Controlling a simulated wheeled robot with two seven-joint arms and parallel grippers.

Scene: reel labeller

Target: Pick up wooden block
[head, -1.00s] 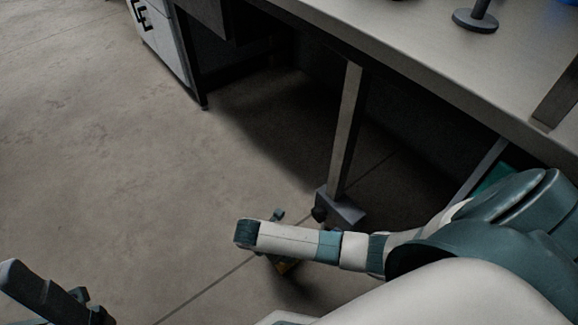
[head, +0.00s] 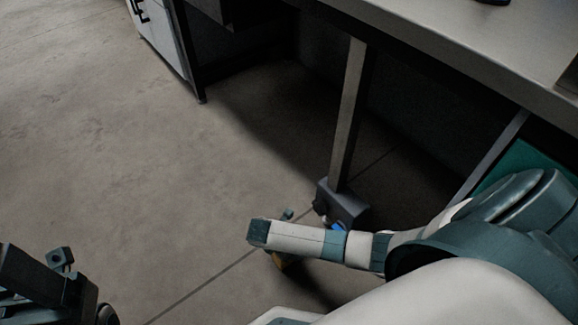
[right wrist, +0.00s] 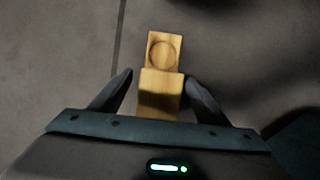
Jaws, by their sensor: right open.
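The wooden block (right wrist: 160,92) is light brown, with a round mark on its far part and a darker near end. In the right wrist view it lies between the two fingers of my right gripper (right wrist: 158,82), which is open with one finger on each side. I cannot tell whether either finger touches it. In the head view my right forearm hides most of that gripper; a small yellowish patch below it may be the block. Dark parts of my left gripper (head: 45,283) show at the lower left of the head view; its jaws are unclear.
A workbench (head: 470,48) runs along the upper right, with a metal leg (head: 348,120) whose grey foot (head: 342,204) stands close to my right forearm. A small blue thing (head: 337,226) shows at that foot. A drawer cabinet (head: 160,38) stands at upper left. The concrete floor at left is clear.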

